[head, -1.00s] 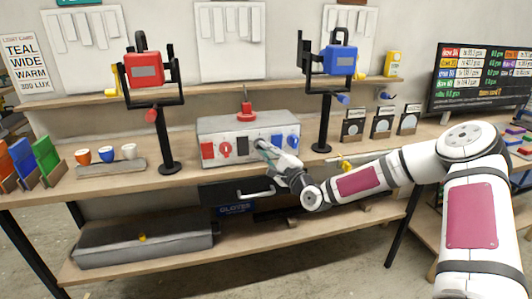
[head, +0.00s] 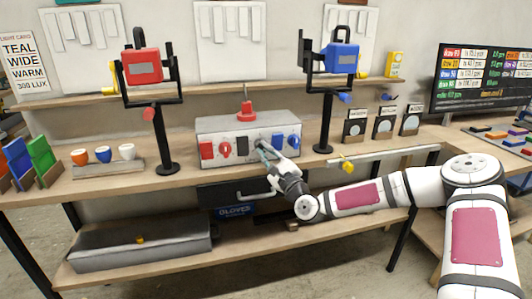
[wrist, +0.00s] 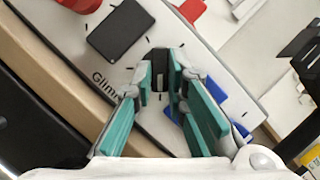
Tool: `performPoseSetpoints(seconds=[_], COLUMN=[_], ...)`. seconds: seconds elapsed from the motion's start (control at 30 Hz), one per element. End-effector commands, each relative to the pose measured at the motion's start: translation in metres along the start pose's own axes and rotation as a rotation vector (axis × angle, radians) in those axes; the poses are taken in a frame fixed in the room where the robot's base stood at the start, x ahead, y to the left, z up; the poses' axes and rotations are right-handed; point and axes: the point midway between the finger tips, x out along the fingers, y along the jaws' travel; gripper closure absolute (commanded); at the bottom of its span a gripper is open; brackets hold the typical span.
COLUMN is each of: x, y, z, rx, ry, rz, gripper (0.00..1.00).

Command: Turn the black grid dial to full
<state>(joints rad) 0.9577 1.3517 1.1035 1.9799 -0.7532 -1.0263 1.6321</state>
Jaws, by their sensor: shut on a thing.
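The control box (head: 222,130) is a pale grey panel on the bench, with a row of red, black and blue controls on its front. My gripper (wrist: 160,76) has its teal fingers on either side of a small black dial (wrist: 159,66) and is shut on it. A white mark shows on the dial, and short black ticks surround it on the panel. Part of a printed label starting "Glim" shows beside it. A flat black rectangular plate (wrist: 121,29) sits next to the dial. In the head view my gripper (head: 264,152) reaches the box front and mostly hides the dial.
Blue controls (head: 293,141) sit just right of my gripper, red ones (head: 208,150) to the left. A red lamp-like piece (head: 247,109) stands on the box. Red (head: 141,66) and blue (head: 340,60) lamps on stands flank it. A drawer handle (head: 256,194) is below my wrist.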

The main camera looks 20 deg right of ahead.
Motion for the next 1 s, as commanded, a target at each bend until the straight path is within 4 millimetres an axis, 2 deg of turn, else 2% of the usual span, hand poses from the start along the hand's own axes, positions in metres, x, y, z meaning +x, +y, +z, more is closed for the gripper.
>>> performPoseSetpoints(seconds=[0.03, 0.13, 0.17, 0.2, 0.23, 0.27, 0.67, 0.87, 1.0], x=[0.004, 0.004, 0.004, 0.004, 0.004, 0.004, -0.001, -0.026, -0.056], y=[-0.002, -0.002, -0.002, -0.002, -0.002, -0.002, -0.001, -0.001, -0.001], z=[0.006, 0.006, 0.006, 0.006, 0.006, 0.006, 0.003, 0.002, 0.002], rx=[0.004, 0.004, 0.004, 0.004, 0.003, 0.003, 0.002, 0.003, 0.003], ry=[-0.011, -0.011, -0.011, -0.011, -0.011, -0.011, -0.005, -0.003, -0.004], rz=[-0.005, -0.005, -0.005, -0.004, -0.004, -0.004, -0.002, -0.002, -0.002], gripper=[1.00, 1.00, 0.84, 0.75, 0.68, 0.67, 0.67, 0.67, 0.67])
